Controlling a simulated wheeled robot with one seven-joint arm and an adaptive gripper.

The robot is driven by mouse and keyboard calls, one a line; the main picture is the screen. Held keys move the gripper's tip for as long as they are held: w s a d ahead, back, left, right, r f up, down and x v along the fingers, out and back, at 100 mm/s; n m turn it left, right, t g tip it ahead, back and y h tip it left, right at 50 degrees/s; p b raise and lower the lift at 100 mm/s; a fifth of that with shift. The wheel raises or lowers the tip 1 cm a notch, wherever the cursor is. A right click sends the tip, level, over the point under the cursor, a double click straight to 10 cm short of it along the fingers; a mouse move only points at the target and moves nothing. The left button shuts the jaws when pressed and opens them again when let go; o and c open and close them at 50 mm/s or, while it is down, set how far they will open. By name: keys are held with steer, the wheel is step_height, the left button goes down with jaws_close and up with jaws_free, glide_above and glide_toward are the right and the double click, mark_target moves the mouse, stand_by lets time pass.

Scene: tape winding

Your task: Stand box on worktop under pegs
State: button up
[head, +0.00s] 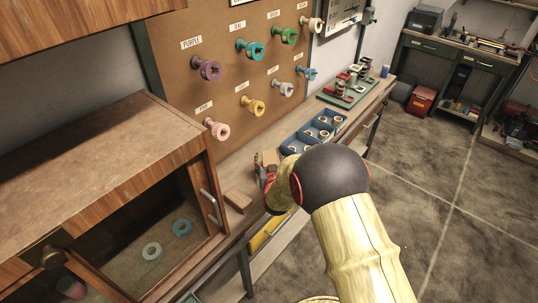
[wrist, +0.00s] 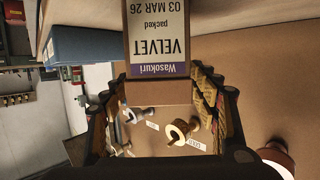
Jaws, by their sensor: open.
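The box (wrist: 158,50) is tan cardboard with a white and purple label reading "Wasokuri VELVET packed 03 MAR 26". The label appears upside down in the wrist view. My gripper (head: 266,176) is open over the worktop (head: 240,178), with a finger on each side of the box's near end and gaps beside it. In the head view only a small tan part of the box (head: 269,157) shows behind my gripper. Its base is hidden there. The pegs stand on the brown pegboard (head: 225,95), holding coloured spools such as the yellow one (head: 253,106).
An open-fronted wooden cabinet (head: 100,180) with a handled door stands at left, with tape rings inside. Open floor (head: 460,200) lies to the right.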

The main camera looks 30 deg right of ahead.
steer(key=p+v, duration=0.2)
steer(key=v, duration=0.6)
steer(key=s+a+r+n+g+y, duration=0.1)
steer(key=s+a+r+y, duration=0.1)
steer(key=a+r, duration=0.45)
steer(key=s+a+r+n+g+y, duration=0.1)
steer(key=s+a+r+n+y, duration=0.15)
steer(key=a+r, duration=0.4)
steer(key=s+a+r+g, duration=0.1)
steer(key=s+r+g, duration=0.1)
steer(key=s, duration=0.6)
steer(key=s+a+r+n+g+y, duration=0.1)
steer(key=s+r, duration=0.3)
steer(key=s, duration=0.4)
steer(key=s+a+r+g, duration=0.1)
steer(key=s+r+g, duration=0.1)
steer(key=s, duration=0.6)
steer(key=shift+a+r+g+y, duration=0.3)
steer(key=shift+a+r+y, duration=0.1)
steer(key=shift+r, duration=0.5)
